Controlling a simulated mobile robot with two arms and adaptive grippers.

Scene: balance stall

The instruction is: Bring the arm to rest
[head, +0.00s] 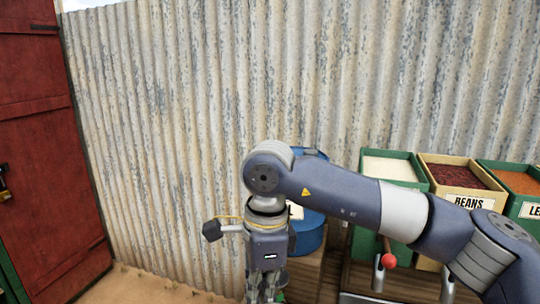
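My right arm (345,193) comes in from the lower right and reaches across to the middle of the head view. Its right gripper (266,288) hangs down at the bottom centre, in front of a wooden surface. The fingertips are at the lower edge of the picture, so whether it is open or shut is unclear. A red ball knob (389,261) shows below the arm, in front of the bins; what it belongs to is mostly hidden. My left gripper is not in view.
Behind my arm are a blue drum (312,232), a green bin of pale grain (390,166), a beans bin (462,174) and a bin of orange lentils (520,181). A corrugated wall (200,120) and a red door (45,160) close the back and left. Bare ground lies at lower left.

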